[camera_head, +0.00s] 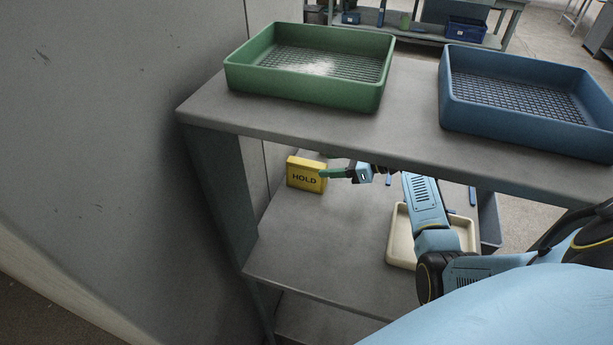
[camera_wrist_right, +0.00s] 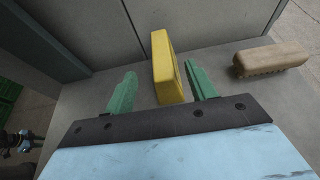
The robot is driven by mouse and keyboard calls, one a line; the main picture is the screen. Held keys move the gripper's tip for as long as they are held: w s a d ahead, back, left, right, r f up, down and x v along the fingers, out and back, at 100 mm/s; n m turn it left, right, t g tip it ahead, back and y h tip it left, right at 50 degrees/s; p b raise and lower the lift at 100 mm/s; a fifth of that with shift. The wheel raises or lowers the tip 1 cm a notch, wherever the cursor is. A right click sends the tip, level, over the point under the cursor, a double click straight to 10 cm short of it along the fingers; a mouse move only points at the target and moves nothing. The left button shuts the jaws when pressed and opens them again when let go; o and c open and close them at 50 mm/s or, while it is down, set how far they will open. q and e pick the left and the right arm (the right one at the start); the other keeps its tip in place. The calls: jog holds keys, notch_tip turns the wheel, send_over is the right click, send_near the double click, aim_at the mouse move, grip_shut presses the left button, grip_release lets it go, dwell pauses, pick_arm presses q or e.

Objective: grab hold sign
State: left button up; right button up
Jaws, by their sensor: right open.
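The yellow hold sign (camera_head: 306,175), a small block marked HOLD in black, stands upright on the lower shelf near its left end in the head view. My right gripper (camera_head: 327,173) reaches in under the upper shelf, its green fingers at the sign's right side. In the right wrist view the sign (camera_wrist_right: 166,68) stands between the two open green fingers of the right gripper (camera_wrist_right: 162,88), closer to the right finger. Gaps show on both sides, so the jaws are not shut on it.
A green tray (camera_head: 303,87) and a blue tray (camera_head: 520,127) stand on the upper shelf (camera_head: 412,120) above my right arm. A cream tray (camera_head: 399,243) sits on the lower shelf (camera_head: 310,245). A tan brush-like block (camera_wrist_right: 271,60) lies right of the sign.

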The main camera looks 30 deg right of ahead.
aim_at(316, 164)
jog(key=shift+b+x, duration=0.6)
jog(key=shift+x, duration=2.15)
jog(key=shift+d, duration=0.1)
jog(key=c, duration=1.1)
